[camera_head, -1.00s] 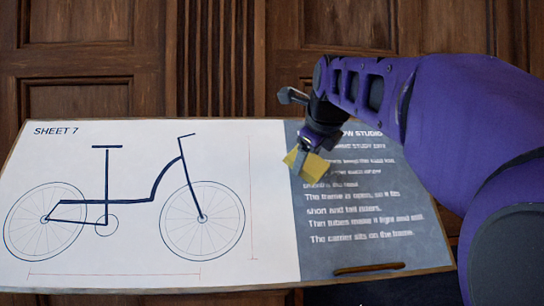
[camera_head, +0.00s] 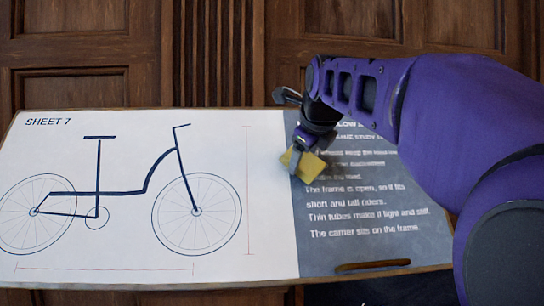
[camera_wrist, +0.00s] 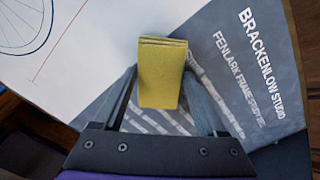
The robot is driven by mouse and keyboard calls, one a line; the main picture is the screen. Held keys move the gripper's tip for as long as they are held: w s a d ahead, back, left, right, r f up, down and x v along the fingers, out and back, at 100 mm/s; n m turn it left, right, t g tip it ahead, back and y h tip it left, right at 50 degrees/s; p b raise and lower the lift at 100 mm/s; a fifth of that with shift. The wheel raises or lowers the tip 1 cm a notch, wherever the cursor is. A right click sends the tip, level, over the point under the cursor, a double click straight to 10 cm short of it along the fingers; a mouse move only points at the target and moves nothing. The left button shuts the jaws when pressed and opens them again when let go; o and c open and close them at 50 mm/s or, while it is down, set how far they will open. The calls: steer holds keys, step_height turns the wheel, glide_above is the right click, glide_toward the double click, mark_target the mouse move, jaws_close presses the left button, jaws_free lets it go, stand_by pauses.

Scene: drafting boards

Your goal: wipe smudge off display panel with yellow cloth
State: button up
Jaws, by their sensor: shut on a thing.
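My gripper (camera_head: 300,153) is shut on a folded yellow cloth (camera_head: 303,164), over the left part of the grey display panel (camera_head: 370,215) with white text. In the wrist view the cloth (camera_wrist: 161,75) stands up between the two fingers, and the panel (camera_wrist: 205,75) shows behind it. Its heading there reads Brackenlow Studio. I cannot tell whether the cloth touches the panel. My arm hides the panel's upper right, and the cloth and gripper cover some text lines.
The white sheet (camera_head: 250,120) with a bicycle drawing fills the board's left side, beside the panel. A dark slot or bar (camera_head: 372,265) lies near the panel's lower edge. Brown wood panelling (camera_head: 200,55) stands behind the board.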

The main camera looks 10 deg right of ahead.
mark_target(318, 158)
steer(key=shift+x, duration=1)
steer(key=shift+d, duration=0.1)
steer(key=shift+d, duration=1.65)
steer(key=shift+d+f+p, duration=0.1)
steer(key=shift+d+p, duration=0.95)
steer(key=shift+d, duration=2.3)
steer(key=shift+d+p, duration=0.55)
steer(key=shift+d, duration=1.2)
steer(key=shift+w+a, duration=0.1)
steer(key=shift+a, duration=3.5)
